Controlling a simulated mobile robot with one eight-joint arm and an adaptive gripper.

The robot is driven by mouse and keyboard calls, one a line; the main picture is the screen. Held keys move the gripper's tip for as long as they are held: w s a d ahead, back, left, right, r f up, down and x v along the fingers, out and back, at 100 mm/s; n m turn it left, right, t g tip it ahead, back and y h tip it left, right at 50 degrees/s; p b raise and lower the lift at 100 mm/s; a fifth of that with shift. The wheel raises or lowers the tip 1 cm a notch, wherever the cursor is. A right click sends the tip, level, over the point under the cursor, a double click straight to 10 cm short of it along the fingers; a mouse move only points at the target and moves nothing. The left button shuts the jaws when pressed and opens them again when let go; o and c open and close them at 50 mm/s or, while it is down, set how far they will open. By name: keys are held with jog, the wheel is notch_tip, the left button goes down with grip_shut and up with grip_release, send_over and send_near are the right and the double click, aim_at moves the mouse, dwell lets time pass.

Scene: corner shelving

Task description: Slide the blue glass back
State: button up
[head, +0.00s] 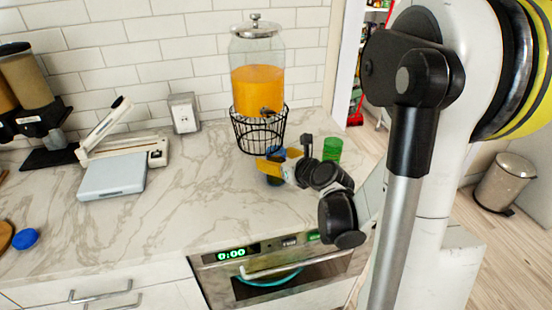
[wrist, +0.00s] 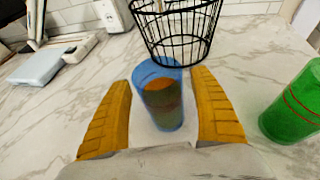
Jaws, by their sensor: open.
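The blue glass (wrist: 160,103) stands upright on the marble counter, between the two yellow fingers of my gripper (wrist: 161,115) in the wrist view. The fingers are open, with a gap on each side of the glass. In the head view my gripper (head: 278,163) is low over the counter, in front of the juice dispenser, and it hides most of the blue glass (head: 276,151). The black wire stand (wrist: 178,30) of the dispenser is just behind the glass.
A green glass (head: 332,149) stands right of my gripper, near the counter's right end. The dispenser (head: 257,82) with orange juice is behind. A grey-white appliance (head: 113,177) is at left. The counter's middle is clear. An oven (head: 285,268) is below the front edge.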

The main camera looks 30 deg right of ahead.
jog(key=v, duration=1.2)
jog(key=s+a+f+n+g+y, duration=0.15)
jog(key=a+n+g, duration=0.25)
jog(key=a+n, duration=1.1)
jog(key=s+r+n+g, duration=0.1)
jog(key=s+n, duration=0.2)
jog(key=n, duration=0.7)
jog(key=s+a+n+g+h, duration=0.1)
jog(key=s+n, duration=0.3)
jog(key=n, duration=0.7)
jog(key=shift+s+r+g, duration=0.3)
jog(key=shift+s+r, duration=0.05)
jog(key=shift+o, duration=0.3)
jog(key=shift+h, duration=0.25)
